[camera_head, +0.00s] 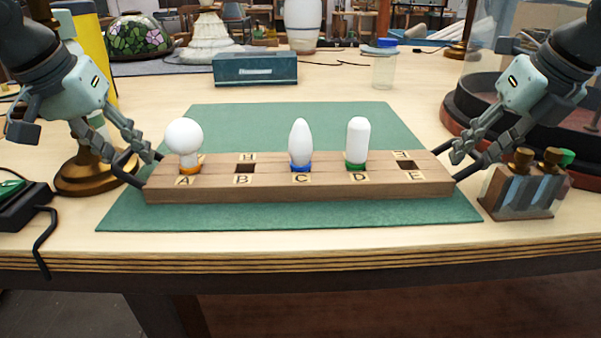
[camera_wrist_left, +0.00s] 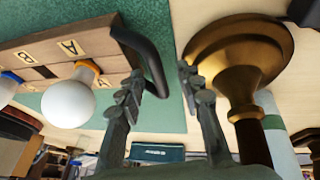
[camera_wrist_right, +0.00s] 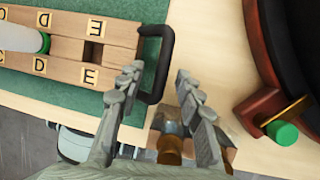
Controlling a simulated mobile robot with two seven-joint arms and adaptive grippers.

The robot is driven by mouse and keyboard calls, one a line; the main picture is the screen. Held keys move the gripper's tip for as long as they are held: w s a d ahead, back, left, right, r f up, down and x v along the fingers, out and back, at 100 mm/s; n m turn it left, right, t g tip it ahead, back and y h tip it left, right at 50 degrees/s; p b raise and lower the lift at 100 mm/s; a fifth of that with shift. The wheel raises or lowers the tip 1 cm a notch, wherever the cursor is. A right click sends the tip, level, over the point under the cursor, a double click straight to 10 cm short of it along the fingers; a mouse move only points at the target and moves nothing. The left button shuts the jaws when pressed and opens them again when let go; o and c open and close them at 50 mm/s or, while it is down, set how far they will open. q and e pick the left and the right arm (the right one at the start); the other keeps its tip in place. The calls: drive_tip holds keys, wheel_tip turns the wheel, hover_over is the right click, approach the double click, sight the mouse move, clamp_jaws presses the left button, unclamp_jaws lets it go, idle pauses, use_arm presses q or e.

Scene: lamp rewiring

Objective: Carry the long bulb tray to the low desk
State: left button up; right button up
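The long wooden bulb tray (camera_head: 400,190) lies on a green mat (camera_head: 290,118), with a dark loop handle at each end. A round white bulb (camera_head: 184,137) stands at A, a pointed bulb (camera_head: 300,140) at C and a tube-shaped bulb (camera_head: 358,138) at D. Sockets B and E are empty. My left gripper (camera_head: 131,157) is open at the left end, its fingers by the left handle (camera_wrist_left: 152,60). My right gripper (camera_head: 468,152) is open at the right end, its fingers either side of the right handle's line (camera_wrist_right: 164,60). Contact with the handles is unclear.
A brass lamp base (camera_wrist_left: 235,65) stands close beside my left gripper. A small block holder with brass pieces (camera_head: 520,188) and a dark round tray (camera_head: 465,110) sit close to my right gripper. A teal box (camera_head: 255,68) and a jar (camera_head: 384,70) stand behind the mat.

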use_arm(q)
drive_tip(key=shift+w+f, duration=0.15)
drive_tip(key=shift+f, duration=0.15)
use_arm(e)
drive_tip(key=shift+w+a+f, duration=0.1)
drive_tip(key=shift+w+f, duration=0.05)
drive_tip(key=shift+f, duration=0.2)
use_arm(q)
drive_tip(key=shift+c, duration=0.4)
use_arm(e)
drive_tip(key=shift+c, duration=0.4)
use_arm(q)
clamp_jaws()
use_arm(e)
clamp_jaws()
use_arm(q)
drive_tip(key=shift+w+r, duration=0.1)
drive_tip(key=shift+r, duration=0.15)
use_arm(e)
drive_tip(key=shift+w+r, duration=0.1)
drive_tip(key=shift+r, duration=0.15)
